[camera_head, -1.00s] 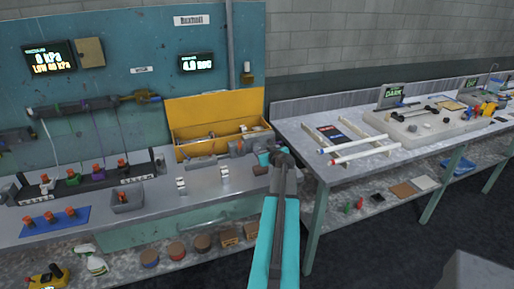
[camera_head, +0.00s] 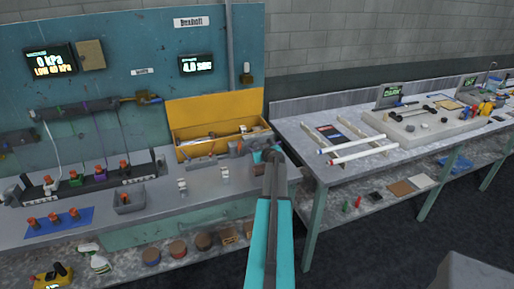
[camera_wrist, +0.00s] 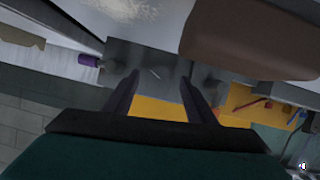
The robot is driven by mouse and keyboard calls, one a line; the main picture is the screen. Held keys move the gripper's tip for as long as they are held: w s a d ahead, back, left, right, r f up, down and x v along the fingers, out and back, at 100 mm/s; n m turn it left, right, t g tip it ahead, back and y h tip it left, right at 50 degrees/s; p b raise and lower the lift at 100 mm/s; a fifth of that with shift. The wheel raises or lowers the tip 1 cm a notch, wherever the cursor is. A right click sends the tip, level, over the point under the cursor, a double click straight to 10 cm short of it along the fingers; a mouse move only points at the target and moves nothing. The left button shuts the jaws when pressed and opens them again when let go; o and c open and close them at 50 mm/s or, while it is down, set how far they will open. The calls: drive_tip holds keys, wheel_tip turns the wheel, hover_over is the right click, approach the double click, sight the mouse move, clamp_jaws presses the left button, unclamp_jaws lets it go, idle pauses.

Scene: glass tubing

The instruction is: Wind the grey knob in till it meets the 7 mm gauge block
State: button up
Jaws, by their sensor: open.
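My gripper (camera_wrist: 159,82) is open, with its two dark fingers apart and nothing seen held between them. Beyond the fingertips in the wrist view is a dark grey surface with a thin pale mark. In the head view my arm reaches to the right end of the left bench, beside a grey fixture (camera_head: 237,148), and its end hides part of that area. A low grey fixture (camera_head: 205,161) sits left of it. I cannot make out the grey knob or the 7 mm gauge block for certain in either view.
A yellow open box (camera_head: 215,115) stands behind the fixtures. A brown block (camera_wrist: 245,38) is close at the upper right of the wrist view, and a purple piece (camera_wrist: 88,60) is at left. A grey tray (camera_head: 129,200) sits further left. A gap separates the second table (camera_head: 375,155).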

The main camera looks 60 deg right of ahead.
drive_tip(key=shift+p+x, duration=0.3)
drive_tip(key=shift+x, duration=0.65)
drive_tip(key=c, duration=1)
drive_tip(key=shift+c, duration=0.2)
